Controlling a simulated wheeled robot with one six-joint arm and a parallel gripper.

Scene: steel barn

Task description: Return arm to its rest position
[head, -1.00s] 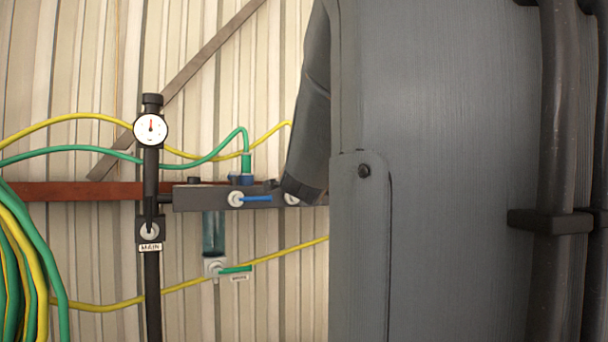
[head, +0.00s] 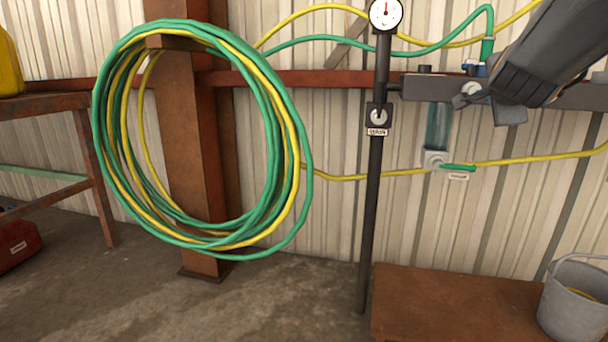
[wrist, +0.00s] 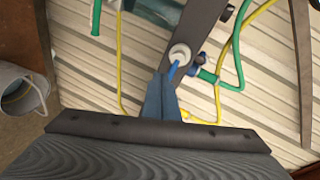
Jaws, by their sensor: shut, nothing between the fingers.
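My gripper (head: 464,98) is at the upper right in the head view, at the end of my dark arm, in front of the grey manifold bar (head: 422,87). Its narrow fingers also show in the wrist view (wrist: 162,84), shut with nothing between them. Just beyond the fingertips is a round white valve (wrist: 180,55) with a small blue lever (wrist: 172,72). I cannot tell whether the fingertips touch the lever. My arm hides part of the bar in the head view.
A black post (head: 372,210) carries a gauge (head: 386,14). A coil of green and yellow hose (head: 285,130) hangs on a rusty column (head: 190,150). A brown bench (head: 450,305) with a grey bucket (head: 575,305) stands below. A wooden table (head: 40,105) is at left.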

